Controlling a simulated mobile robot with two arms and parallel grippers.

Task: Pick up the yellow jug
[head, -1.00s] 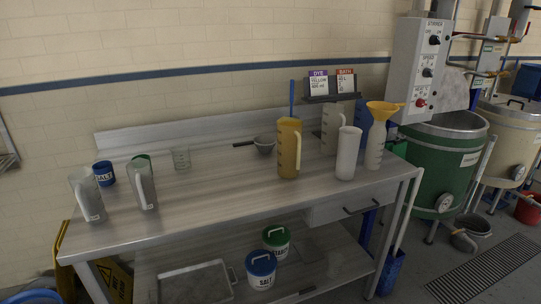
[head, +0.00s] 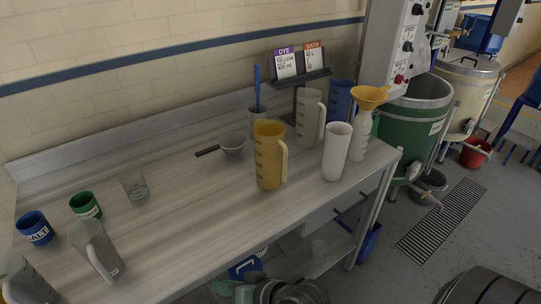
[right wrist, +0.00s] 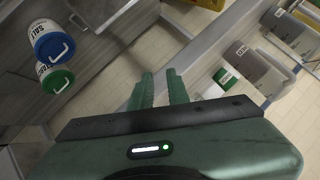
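The yellow jug (head: 268,155) stands upright on the metal table, its handle on the right side. It is near the front edge, left of a white beaker. My right gripper (right wrist: 160,88) is open and empty in the right wrist view, its two green fingers apart with floor between them. In the head view, part of my right arm shows at the bottom edge, below and in front of the table, well apart from the jug. A yellow shape at the top edge of the right wrist view is too cut off to name. My left gripper is not in view.
Beside the jug stand a white beaker (head: 336,152), a clear jug (head: 309,117) and a bottle with a yellow funnel (head: 369,97). A sieve (head: 232,145) lies to its left. Salt (right wrist: 50,42) and starch (right wrist: 57,79) tubs show in the right wrist view.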

